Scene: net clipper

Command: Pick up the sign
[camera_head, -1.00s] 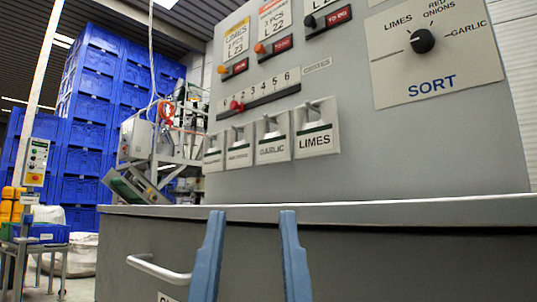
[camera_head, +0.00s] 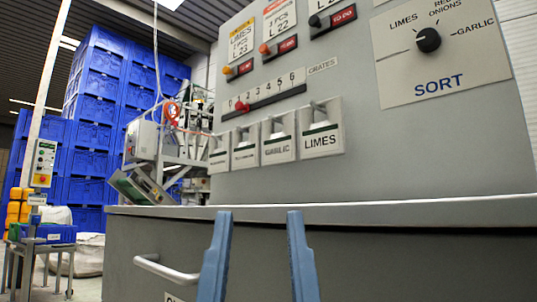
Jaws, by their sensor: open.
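Several small signs hang in a row on hooks on the grey panel face, in the head view. The LIMES sign (camera_head: 320,140) is at the right end and the GARLIC sign (camera_head: 278,149) is beside it. Two more signs, (camera_head: 244,157) and (camera_head: 219,162), hang to the left, with lettering too small to read. Which one is the task's sign I cannot tell. My gripper (camera_head: 259,214) shows as two blue fingers at the bottom centre. It is open and empty, with its tips low in the picture, below the signs and apart from them.
A grey ledge (camera_head: 400,213) runs across below the panel, above a cabinet front with a white handle (camera_head: 165,270). A SORT dial (camera_head: 428,40) and a CRATES slider (camera_head: 242,105) are on the panel. Blue crates (camera_head: 100,110) are stacked at the back left.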

